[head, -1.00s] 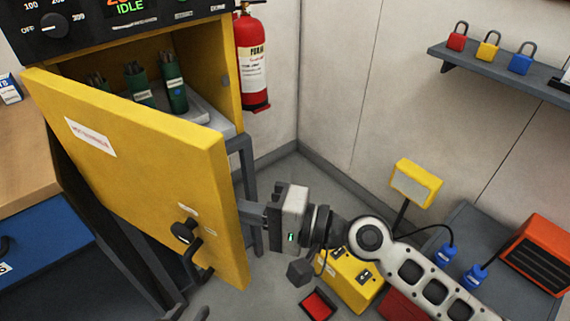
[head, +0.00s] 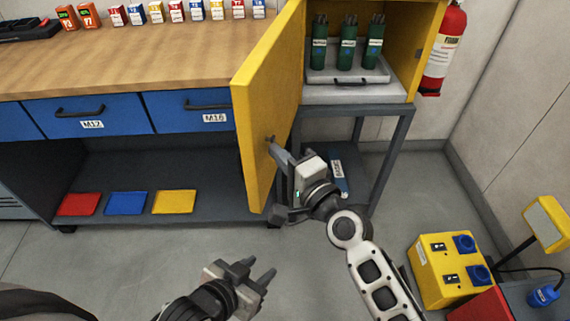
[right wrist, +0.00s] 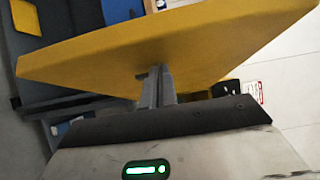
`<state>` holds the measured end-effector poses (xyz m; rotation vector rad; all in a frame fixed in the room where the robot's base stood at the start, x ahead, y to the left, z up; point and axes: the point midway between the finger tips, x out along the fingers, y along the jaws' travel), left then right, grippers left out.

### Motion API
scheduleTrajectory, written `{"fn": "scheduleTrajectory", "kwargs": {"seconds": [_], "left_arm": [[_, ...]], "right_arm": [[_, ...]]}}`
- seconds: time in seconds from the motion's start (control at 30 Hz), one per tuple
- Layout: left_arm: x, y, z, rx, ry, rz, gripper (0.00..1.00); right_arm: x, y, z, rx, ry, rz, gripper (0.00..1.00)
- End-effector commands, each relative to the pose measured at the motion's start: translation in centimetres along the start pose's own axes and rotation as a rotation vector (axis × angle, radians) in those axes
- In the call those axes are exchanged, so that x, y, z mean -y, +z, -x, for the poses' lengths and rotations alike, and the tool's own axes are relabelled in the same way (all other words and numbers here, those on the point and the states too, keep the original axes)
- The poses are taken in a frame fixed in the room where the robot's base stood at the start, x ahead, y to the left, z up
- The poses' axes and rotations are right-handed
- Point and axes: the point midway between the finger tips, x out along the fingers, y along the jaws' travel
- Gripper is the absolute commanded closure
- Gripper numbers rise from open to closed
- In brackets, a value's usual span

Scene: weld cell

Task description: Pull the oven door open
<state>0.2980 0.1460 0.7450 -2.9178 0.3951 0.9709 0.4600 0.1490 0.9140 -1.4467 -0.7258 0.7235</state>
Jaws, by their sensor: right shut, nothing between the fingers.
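The yellow oven door (head: 262,115) stands wide open in the head view, swung out to the left of the oven opening. Its outer face and handle are hidden. My right gripper (head: 276,148) is shut with nothing in it, its fingertips at the inner face of the door; whether they press on it is hard to tell. In the right wrist view the shut fingers (right wrist: 155,86) reach up to the yellow door (right wrist: 165,52). My left gripper (head: 262,272) is open and empty, low over the floor, apart from the door.
The oven (head: 424,50) holds several green canisters on a grey tray (head: 348,75) and stands on a grey stand (head: 388,125). A workbench (head: 130,65) with blue drawers is left of the door. A fire extinguisher (head: 442,50) and yellow power box (head: 447,268) are at right.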

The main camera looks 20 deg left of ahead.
Motion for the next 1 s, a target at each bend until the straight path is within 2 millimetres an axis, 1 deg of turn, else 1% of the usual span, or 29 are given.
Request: {"fn": "scheduleTrajectory", "kwargs": {"seconds": [0.4,0.63,0.77,0.83,0.87,0.9,1.0], "left_arm": [[0.1,0.0,0.0,0.000,-0.001,0.000,0.64],[0.1,0.1,-0.1,-0.001,-0.001,0.001,0.64],[0.0,0.3,-0.3,-0.002,-0.001,0.002,0.64],[0.0,0.4,-0.5,-0.006,0.001,0.004,0.64],[0.0,0.2,-0.4,-0.009,0.002,0.006,0.64],[0.0,-0.4,-0.1,-0.011,0.001,0.005,0.64],[0.0,-0.8,0.1,-0.017,0.000,0.002,0.64]], "right_arm": [[0.0,-0.2,-0.4,-0.005,0.001,0.000,1.00],[-0.1,-0.5,0.1,-0.005,0.001,0.001,1.00],[-0.3,-1.6,1.4,-0.002,0.003,0.004,1.00],[-0.4,-2.6,2.5,-0.001,0.003,0.005,1.00],[-0.2,-2.6,3.0,0.002,0.002,0.002,1.00],[-0.1,-1.6,3.9,0.004,0.004,-0.004,1.00],[-0.1,-0.2,5.9,0.003,0.003,-0.005,1.00]]}}
